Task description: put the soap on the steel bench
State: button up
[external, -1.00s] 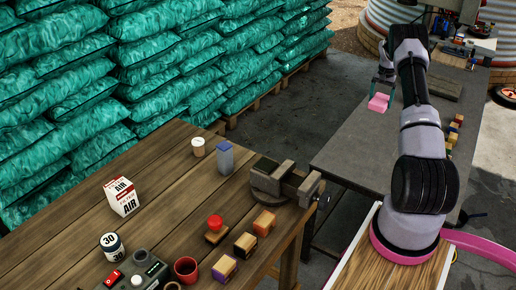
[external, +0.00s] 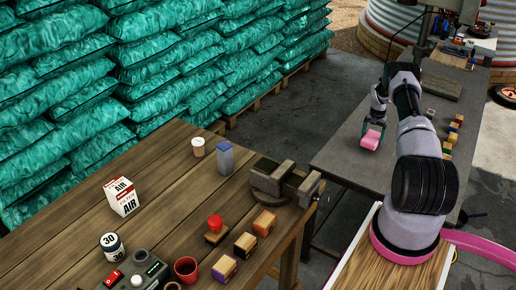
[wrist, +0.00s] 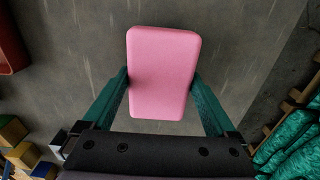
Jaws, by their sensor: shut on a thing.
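The soap is a pink rounded bar (external: 371,139); it also fills the middle of the wrist view (wrist: 162,72). My gripper (external: 373,130) is shut on it, with a green finger against each long side in the wrist view (wrist: 162,84). The steel bench (external: 345,150) is the long grey table at the right of the external view. The soap is over the bench top, low and close to its left part. I cannot tell whether its underside touches the surface.
Several small coloured blocks (external: 449,141) stand along the bench's right side. A wooden table (external: 165,170) with a vise (external: 280,183) stands at the left, across a gap. Stacked green sacks (external: 150,70) stand behind. The bench around the soap is mostly clear.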

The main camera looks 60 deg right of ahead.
aim_at(372, 137)
jog(key=shift+f, duration=1.15)
jog(key=shift+f, duration=0.15)
jog(key=o, duration=1.4)
notch_tip(372, 137, up, 12)
jog(key=shift+r, duration=0.15)
